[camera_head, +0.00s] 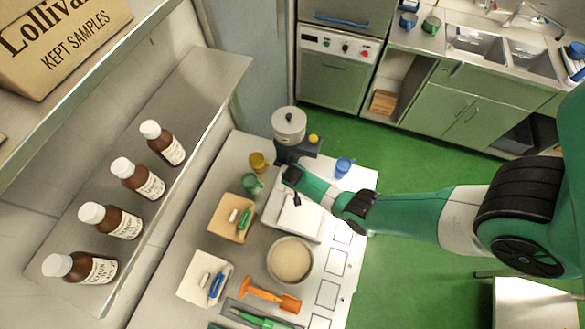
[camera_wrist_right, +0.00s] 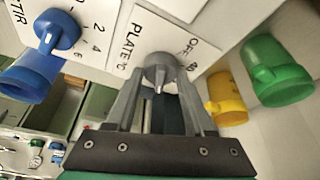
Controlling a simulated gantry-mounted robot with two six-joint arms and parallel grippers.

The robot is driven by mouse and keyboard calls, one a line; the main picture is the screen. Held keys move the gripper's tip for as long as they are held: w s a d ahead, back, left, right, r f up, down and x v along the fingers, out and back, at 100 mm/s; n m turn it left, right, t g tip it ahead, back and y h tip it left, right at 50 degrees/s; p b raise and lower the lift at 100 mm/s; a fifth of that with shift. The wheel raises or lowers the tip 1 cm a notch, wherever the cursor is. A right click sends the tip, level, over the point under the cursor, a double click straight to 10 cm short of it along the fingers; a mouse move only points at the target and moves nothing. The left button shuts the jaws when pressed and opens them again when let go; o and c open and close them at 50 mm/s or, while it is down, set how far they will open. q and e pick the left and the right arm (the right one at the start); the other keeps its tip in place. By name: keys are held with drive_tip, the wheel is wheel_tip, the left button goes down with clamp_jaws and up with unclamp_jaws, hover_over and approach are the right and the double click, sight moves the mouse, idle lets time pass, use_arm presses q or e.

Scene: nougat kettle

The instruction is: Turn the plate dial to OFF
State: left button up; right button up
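In the right wrist view the grey plate dial (camera_wrist_right: 160,70) sits on a white panel (camera_wrist_right: 128,42) marked "PLATE °C". "OFF" is printed to the upper right of the dial, with a number beside it. A pale ridge on the dial points down in the picture, away from "OFF". My right gripper (camera_wrist_right: 161,82) has one finger on each side of the dial, and the dial fills the gap between the fingertips. In the head view my right gripper (camera_head: 291,178) is at the appliance (camera_head: 297,150), and the arm hides the dial. My left gripper is out of view.
A blue knob (camera_wrist_right: 57,28) with a numbered scale is left of the dial. Yellow (camera_head: 258,162), green (camera_head: 252,183) and blue (camera_head: 345,166) mugs stand nearby. A bowl (camera_head: 290,259), a wooden tray (camera_head: 228,229) and an orange tool (camera_head: 262,292) lie nearer on the bench.

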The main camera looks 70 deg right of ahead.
clamp_jaws()
